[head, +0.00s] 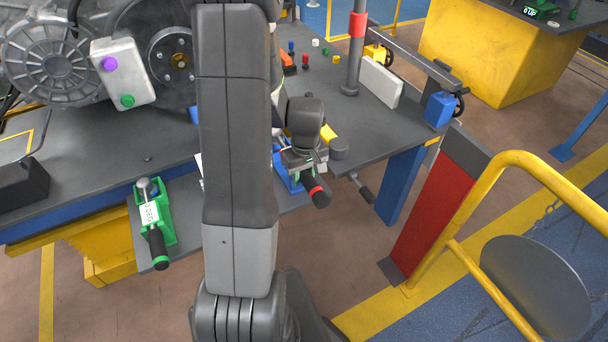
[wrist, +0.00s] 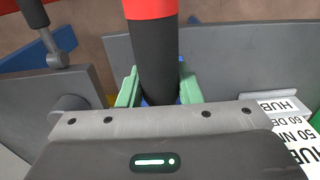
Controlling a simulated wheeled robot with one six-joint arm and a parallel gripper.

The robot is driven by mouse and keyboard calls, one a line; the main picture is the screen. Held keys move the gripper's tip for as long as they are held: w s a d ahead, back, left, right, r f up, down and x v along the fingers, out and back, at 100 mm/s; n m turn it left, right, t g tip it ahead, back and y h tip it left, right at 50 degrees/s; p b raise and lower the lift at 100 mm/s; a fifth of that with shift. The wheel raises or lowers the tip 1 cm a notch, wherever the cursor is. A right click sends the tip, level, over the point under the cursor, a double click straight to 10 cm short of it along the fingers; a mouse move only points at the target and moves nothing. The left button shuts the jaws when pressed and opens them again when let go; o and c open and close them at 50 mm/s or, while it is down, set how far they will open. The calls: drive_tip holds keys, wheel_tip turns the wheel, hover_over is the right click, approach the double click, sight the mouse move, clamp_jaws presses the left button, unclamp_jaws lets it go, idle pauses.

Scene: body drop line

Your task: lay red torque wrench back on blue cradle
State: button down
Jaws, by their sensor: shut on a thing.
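The red torque wrench (head: 318,192) has a black handle with a red band. My gripper (head: 306,160) is shut on that handle, with green finger pads on both sides of it in the wrist view (wrist: 157,88). The red band (wrist: 150,8) shows at the top of the wrist view. The blue cradle (head: 283,172) is at the table's front edge, just below and left of my gripper, mostly hidden by my arm and gripper. The wrench is over or at this cradle; I cannot tell whether it touches. Its head end is hidden.
A green cradle (head: 168,226) holding another wrench stands left at the front edge. A dark-handled lever (head: 364,192) sticks out close to the right of my gripper. A printed card (wrist: 285,105) lies at right in the wrist view. A post (head: 353,60) stands behind.

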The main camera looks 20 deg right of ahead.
drive_tip(key=shift+f+b, duration=0.7)
drive_tip(key=shift+f, duration=0.1)
drive_tip(key=c, duration=0.9)
unclamp_jaws()
drive_tip(key=shift+c, duration=0.2)
drive_tip(key=shift+r, duration=0.15)
drive_tip(key=shift+r+p, duration=2.15)
drive_tip(key=shift+r, duration=0.8)
drive_tip(key=shift+f, duration=0.15)
wheel_tip(320, 180, down, 6)
drive_tip(key=b, duration=0.4)
drive_tip(key=shift+r, duration=0.4)
